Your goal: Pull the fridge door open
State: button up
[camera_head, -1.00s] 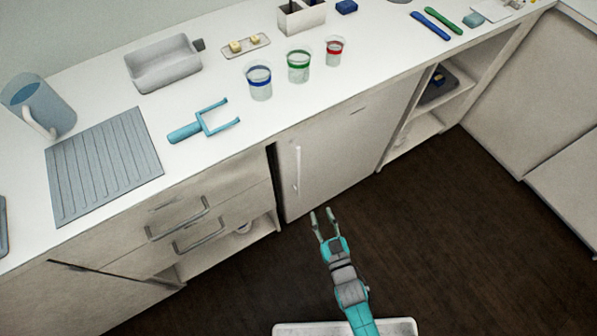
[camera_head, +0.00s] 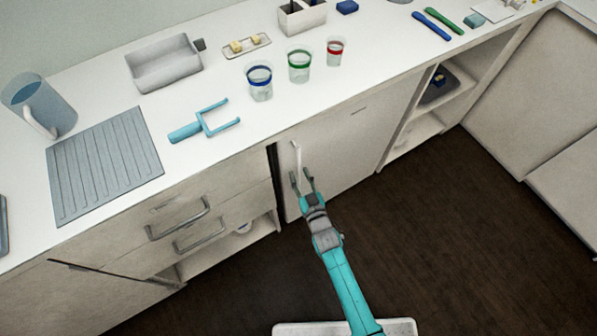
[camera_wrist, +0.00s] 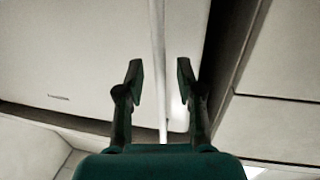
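The fridge door (camera_head: 345,150) is a pale panel under the counter, and it looks shut. It also fills much of the wrist view (camera_wrist: 75,60). Its handle (camera_head: 297,158) is a thin white upright bar near the door's left edge. My gripper (camera_head: 302,178) is open at the lower part of the handle. In the wrist view the handle (camera_wrist: 158,60) runs between the two spread fingertips of my gripper (camera_wrist: 160,80), with a gap on each side. Neither finger appears to touch the bar.
Drawers with grey bar handles (camera_head: 180,219) are left of the fridge. Open shelves (camera_head: 420,125) stand to its right. The counter above holds cups (camera_head: 299,66), a blue fork-like tool (camera_head: 205,120) and a ribbed mat (camera_head: 105,165). The dark floor (camera_head: 440,240) in front is clear.

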jog(key=shift+x, duration=0.9)
grip_shut()
